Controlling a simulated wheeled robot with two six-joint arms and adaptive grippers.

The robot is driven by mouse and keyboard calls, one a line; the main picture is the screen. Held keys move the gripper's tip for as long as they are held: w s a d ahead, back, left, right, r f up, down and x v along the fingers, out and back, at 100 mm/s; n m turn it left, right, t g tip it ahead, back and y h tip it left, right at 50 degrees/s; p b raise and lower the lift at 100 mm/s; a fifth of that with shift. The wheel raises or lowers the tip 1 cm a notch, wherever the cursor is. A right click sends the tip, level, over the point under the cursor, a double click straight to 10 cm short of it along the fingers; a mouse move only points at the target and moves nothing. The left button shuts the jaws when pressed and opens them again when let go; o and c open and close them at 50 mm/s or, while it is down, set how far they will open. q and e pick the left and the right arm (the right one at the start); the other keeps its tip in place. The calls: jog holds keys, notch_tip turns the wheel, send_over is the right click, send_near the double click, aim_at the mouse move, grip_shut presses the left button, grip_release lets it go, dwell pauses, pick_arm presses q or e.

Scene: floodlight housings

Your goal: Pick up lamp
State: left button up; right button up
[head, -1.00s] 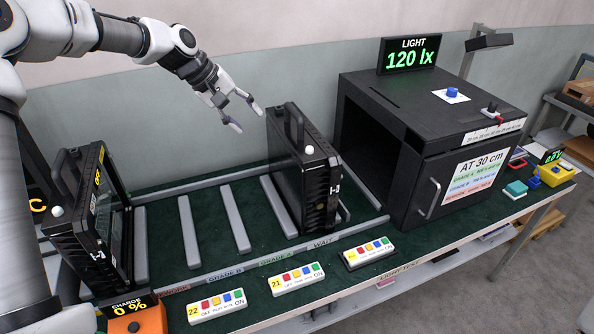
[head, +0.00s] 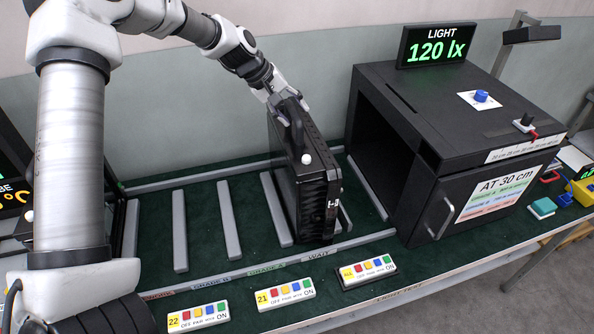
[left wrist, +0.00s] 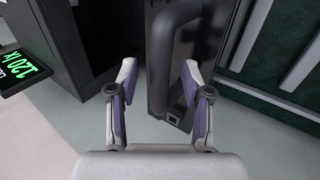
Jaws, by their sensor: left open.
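The lamp is a black floodlight housing (head: 312,195) with a top handle (head: 292,127) and a white knob. It stands upright on the green rack at the WAIT slot. My left gripper (head: 288,112) is at the top of the lamp, by its handle. In the left wrist view the two fingers (left wrist: 158,88) are apart. The handle (left wrist: 163,50) shows just beyond and between them, with clear room on the finger side. I cannot tell whether a finger touches it. My right gripper is not in view.
A black test box (head: 440,150) with an open left side stands right of the lamp. Its LIGHT display (head: 436,46) reads 120 lx. Several button remotes (head: 285,293) lie along the front edge. The rack slots (head: 205,222) left of the lamp are empty.

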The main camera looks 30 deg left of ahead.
pick_arm(q)
jog(key=shift+w+d+f, duration=0.1)
jog(key=shift+w+f, duration=0.25)
jog(key=shift+w, duration=0.05)
jog(key=shift+s, duration=0.15)
jog(key=shift+c, duration=0.8)
jog(key=shift+s+r, duration=0.2)
jog(key=shift+s, duration=0.05)
grip_shut()
jog(key=shift+w+r, duration=0.1)
jog(key=shift+w, duration=0.1)
